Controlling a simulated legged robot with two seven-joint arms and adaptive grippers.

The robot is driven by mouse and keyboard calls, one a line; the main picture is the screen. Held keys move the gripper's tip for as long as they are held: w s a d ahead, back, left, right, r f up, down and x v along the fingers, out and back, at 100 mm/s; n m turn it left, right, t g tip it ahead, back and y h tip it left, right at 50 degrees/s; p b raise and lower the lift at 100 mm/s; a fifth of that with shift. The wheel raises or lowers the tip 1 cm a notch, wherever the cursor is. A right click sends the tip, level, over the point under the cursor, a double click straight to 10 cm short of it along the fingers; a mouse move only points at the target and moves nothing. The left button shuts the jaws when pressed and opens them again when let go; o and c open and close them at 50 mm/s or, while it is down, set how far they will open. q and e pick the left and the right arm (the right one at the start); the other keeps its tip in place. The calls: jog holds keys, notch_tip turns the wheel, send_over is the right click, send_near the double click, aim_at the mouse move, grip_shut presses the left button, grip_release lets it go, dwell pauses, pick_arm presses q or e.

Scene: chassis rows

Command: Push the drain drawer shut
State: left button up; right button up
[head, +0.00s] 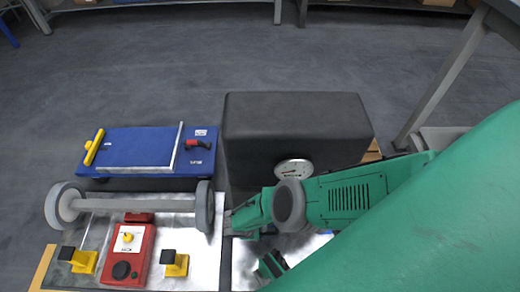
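No part can be clearly picked out as the drain drawer. A large black box (290,115) with a round white gauge (294,168) stands at the middle, and its lower front is largely hidden by my green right arm. My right gripper (246,238) is low in front of the box, beside a grey wheel of an axle piece. Its fingers are partly hidden, so I cannot tell whether they are open or touch anything. My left gripper is not in view.
A blue panel (134,150) with a yellow handle (94,147) lies left of the box. A grey axle (135,204) with wheels lies on a pale plate near a red control box (130,255) and yellow blocks with black tops (176,263).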

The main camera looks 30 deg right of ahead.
jog(key=o, duration=0.3)
jog(key=shift+w+d, duration=0.2)
jog(key=shift+d, duration=0.2)
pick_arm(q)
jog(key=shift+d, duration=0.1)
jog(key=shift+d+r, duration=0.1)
pick_arm(e)
jog(key=shift+a, duration=0.1)
jog(key=shift+w+a+r, duration=0.1)
jog(key=shift+a, duration=0.05)
jog(key=shift+w+a+r, duration=0.15)
jog(key=shift+a+r, duration=0.35)
jog(key=shift+r, duration=0.45)
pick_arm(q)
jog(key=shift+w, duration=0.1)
pick_arm(e)
jog(key=v, duration=0.9)
jog(key=shift+s+r, duration=0.35)
jog(key=shift+r, duration=0.1)
